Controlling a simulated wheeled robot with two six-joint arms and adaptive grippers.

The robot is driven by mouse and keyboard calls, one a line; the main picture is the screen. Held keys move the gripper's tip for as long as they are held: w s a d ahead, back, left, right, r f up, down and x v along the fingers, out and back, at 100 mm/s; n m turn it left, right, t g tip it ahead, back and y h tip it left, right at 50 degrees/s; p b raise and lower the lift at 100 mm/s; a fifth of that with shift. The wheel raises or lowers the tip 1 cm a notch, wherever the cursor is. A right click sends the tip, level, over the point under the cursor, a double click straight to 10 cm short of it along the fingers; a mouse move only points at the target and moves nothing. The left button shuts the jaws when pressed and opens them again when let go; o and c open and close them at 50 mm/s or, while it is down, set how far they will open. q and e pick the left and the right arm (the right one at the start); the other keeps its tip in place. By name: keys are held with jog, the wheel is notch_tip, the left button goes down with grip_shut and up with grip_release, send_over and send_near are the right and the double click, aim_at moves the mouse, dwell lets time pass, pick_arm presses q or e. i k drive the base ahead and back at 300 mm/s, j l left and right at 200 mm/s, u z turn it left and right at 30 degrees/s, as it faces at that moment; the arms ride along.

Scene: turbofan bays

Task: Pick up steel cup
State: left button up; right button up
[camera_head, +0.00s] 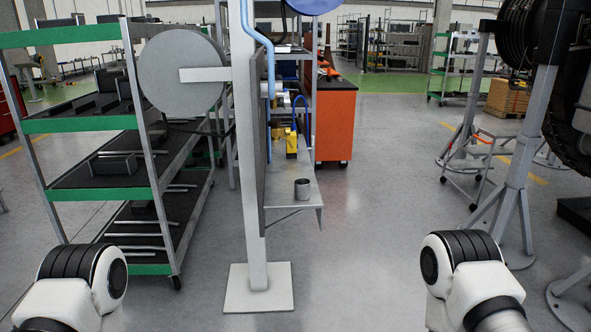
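The steel cup (302,188) is a small grey metal cylinder. It stands upright on a narrow grey shelf (296,211) fixed to the right side of a pale post, near the shelf's front end. Its dark open top shows. Only the white and black rounded links of my two arms show, at the lower left and lower right corners. Both arms are well short of the cup and apart from it. Neither gripper is in view.
The pale post (249,190) stands on a square floor plate (259,288) left of the cup. A yellow item (291,141) sits farther back on the shelf. A green-edged rack (99,123) is at left, an orange cabinet (335,120) behind. Floor at centre right is clear; stand legs (512,165) are at right.

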aim_at(302, 186)
jog(key=i+l+z, duration=0.15)
jog(key=i+l, duration=0.2)
jog(key=i+l+z, duration=0.15)
jog(key=i, duration=0.45)
jog(key=l, duration=0.1)
